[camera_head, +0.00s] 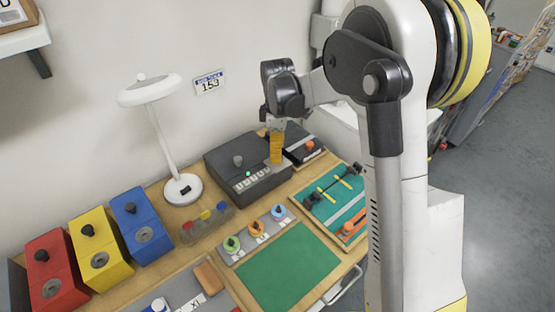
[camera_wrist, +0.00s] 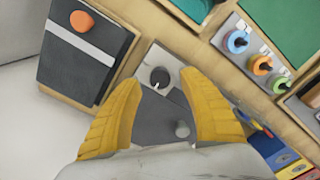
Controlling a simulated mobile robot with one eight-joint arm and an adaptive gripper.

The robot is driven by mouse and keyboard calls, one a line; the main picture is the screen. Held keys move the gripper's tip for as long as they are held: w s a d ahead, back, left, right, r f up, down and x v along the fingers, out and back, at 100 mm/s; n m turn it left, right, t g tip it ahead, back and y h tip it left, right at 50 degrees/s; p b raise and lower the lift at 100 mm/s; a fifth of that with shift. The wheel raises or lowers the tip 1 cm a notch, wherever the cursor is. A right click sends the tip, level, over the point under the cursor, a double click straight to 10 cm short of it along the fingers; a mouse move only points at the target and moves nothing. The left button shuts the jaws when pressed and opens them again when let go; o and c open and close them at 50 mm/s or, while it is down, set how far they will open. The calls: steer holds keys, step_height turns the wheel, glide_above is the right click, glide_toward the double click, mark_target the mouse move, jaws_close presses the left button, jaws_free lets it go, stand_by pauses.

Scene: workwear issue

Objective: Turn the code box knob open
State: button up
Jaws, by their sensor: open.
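The code box (camera_head: 222,165) is a dark grey box at the back of the bench in the head view, with a green light and a row of pale keys. It also shows in the wrist view (camera_wrist: 150,107). In the wrist view a black round knob (camera_wrist: 160,77) with a white mark sits on a lighter grey plate, between my fingertips in the picture. A grey rounded knob (camera_wrist: 182,130) stands on the box nearer my palm; it also shows in the head view (camera_head: 238,160). My gripper (camera_head: 276,161) is open above the box's right part. It hides the black knob in the head view.
A dark striped case (camera_head: 318,154) with an orange knob lies right of the box. A white lamp (camera_head: 182,188) stands to its left. Red, yellow and blue boxes (camera_head: 140,228) line the left. In front are coloured pegs (camera_head: 255,229) and a clear green mat (camera_head: 290,268).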

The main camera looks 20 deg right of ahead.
steer(key=shift+f, duration=1.2)
jaws_close()
